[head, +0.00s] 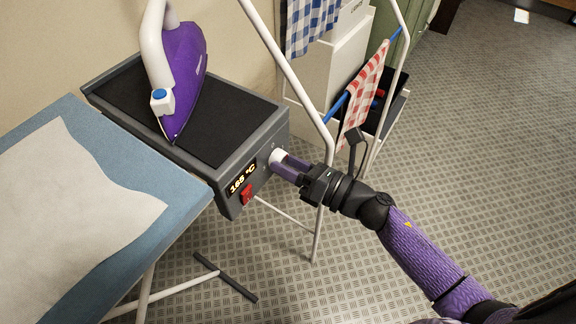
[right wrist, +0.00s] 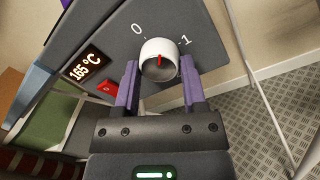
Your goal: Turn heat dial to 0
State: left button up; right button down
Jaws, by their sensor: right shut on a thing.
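The white heat dial (right wrist: 158,72) sits on the front of the grey iron station (head: 228,190). It also shows in the head view (head: 276,157). A red mark is on the dial. The panel is printed with 0 at the dial's upper left and 1 at its right. The mark seems to point between them, though its exact direction is hard to tell. My right gripper (right wrist: 160,82) is shut on the dial, with one purple finger on each side; it reaches in from the right in the head view (head: 285,165). My left gripper is not in view.
The display (head: 241,179) reads 165 °C, with a red switch (head: 247,194) below it. A purple iron (head: 184,70) stands on the station's black top. An ironing board (head: 185,190) is at left. A drying rack (head: 290,75) with checked cloths stands close behind my right arm.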

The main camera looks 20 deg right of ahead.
jog(key=shift+n+b, duration=1.55)
jog(key=shift+n, duration=2.45)
jog(key=shift+d+n, duration=0.1)
jog(key=shift+n, duration=0.2)
